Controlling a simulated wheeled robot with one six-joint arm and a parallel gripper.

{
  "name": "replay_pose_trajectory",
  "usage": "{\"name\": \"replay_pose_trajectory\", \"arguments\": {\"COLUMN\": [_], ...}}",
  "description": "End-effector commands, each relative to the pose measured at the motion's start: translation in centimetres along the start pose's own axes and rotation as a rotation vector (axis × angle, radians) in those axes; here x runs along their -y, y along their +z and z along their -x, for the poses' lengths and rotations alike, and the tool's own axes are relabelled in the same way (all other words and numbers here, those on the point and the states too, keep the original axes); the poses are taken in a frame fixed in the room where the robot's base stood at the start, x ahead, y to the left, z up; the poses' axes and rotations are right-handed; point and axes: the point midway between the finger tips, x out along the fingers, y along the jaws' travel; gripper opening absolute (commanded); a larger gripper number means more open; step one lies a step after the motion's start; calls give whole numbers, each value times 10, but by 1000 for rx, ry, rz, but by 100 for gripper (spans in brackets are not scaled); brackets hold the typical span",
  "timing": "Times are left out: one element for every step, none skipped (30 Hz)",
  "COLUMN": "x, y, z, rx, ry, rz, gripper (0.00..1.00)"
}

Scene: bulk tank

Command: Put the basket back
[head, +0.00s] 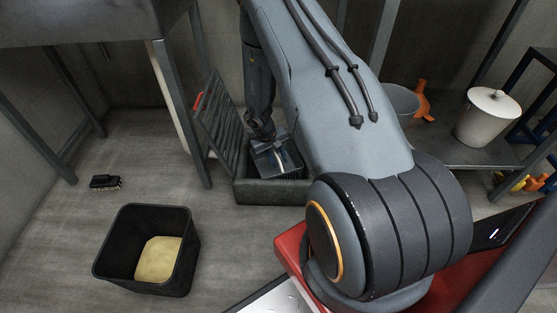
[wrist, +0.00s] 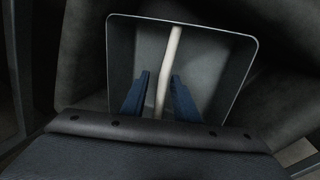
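The basket (head: 262,158) is a small grey square bin with a pale bar handle across its top. It sits in or just over the opening of a dark box-like drain (head: 270,192) in the floor; its depth there is hard to tell. In the wrist view the basket (wrist: 225,65) is seen from above and looks empty, with its pale handle (wrist: 172,55) running through the middle. My gripper (wrist: 159,76) has its two blue fingers apart, one on each side of the handle, with a gap visible on the left. In the head view my arm hides part of it.
A slatted grate (head: 218,120) with a red grip stands tilted at the drain's left. A black bin (head: 190,250) with yellowish contents and a brush (head: 105,182) are on the floor at left. A white lidded bucket (head: 487,120) stands on a right shelf.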

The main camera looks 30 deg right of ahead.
Motion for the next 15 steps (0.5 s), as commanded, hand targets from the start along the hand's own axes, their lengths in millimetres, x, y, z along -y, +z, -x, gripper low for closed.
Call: {"name": "replay_pose_trajectory", "arguments": {"x": [0, -1, -1, 0, 0, -1, -1, -1, -1, -1, -1, -1, -1, 0, 0], "y": [0, -1, 0, 0, 0, -1, -1, 0, 0, 0, 0, 0, 0, 0, 0], "z": [8, 12, 19, 24, 30, 39, 46, 53, 61, 67, 74, 81, 86, 91, 97], "rx": [-2, -3, -3, -3, -3, -4, -4, -3, -2, -2, -2, -2, -1, -1, -1], "ry": [0, 0, 0, 0, 0, 0, 0, 0, 0, 0, 0, 0, 0, 0, 0], "rz": [0, 1, 0, 1, 2, 1, 0, 1, 2, 0, 0, 1, 1, 2, 2], "gripper": [27, 27, 27, 27, 27, 27, 27, 27, 27, 27, 27, 27, 27, 27, 27]}}
